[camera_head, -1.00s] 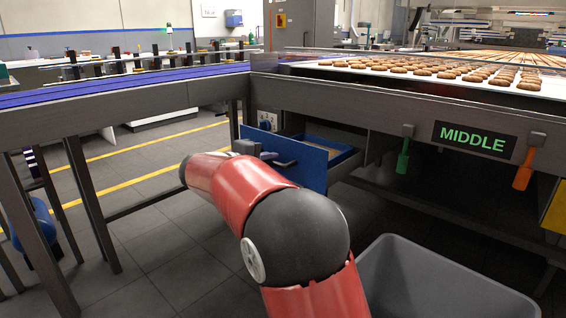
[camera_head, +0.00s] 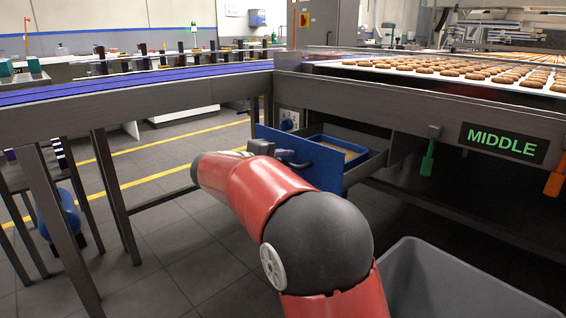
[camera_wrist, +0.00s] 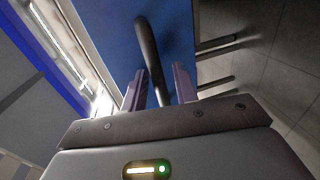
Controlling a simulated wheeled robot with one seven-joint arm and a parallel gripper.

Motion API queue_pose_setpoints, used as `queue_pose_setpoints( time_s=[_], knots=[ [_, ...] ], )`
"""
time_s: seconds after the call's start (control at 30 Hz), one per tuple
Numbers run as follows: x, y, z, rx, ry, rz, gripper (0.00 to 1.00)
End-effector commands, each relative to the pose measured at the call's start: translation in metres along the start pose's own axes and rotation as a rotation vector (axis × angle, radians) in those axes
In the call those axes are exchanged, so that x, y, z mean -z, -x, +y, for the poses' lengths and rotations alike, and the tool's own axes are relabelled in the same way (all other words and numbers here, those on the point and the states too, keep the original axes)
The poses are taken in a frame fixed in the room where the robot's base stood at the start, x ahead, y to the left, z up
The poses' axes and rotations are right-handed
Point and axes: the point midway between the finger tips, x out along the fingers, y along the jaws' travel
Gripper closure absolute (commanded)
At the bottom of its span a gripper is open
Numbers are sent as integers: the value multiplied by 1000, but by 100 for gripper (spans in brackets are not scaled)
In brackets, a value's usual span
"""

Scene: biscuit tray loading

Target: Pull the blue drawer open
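The blue drawer (camera_head: 318,164) is partly open under the conveyor frame, and a blue-rimmed tray (camera_head: 341,148) shows inside it. Its dark bar handle (camera_head: 292,161) stands out from the blue front. In the wrist view, the handle (camera_wrist: 149,45) runs between the two fingers of my gripper (camera_wrist: 160,82), in front of the blue drawer face (camera_wrist: 105,35). The fingers are closed in on the handle, though the exact contact is hard to see. In the head view, my red arm hides most of my gripper.
A grey bin (camera_head: 440,285) stands on the floor at the lower right, close to my arm. Green (camera_head: 427,155) and orange (camera_head: 554,180) handles hang near the MIDDLE sign (camera_head: 502,142). Table legs stand at the left. Open floor (camera_head: 185,255) lies left of my arm.

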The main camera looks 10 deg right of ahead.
Motion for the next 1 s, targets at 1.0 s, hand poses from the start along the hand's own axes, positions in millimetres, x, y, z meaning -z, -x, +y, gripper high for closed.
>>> queue_pose_setpoints(
  time_s=[1.0],
  knots=[
    [0,78,0,1,0,0,71]
  ],
)
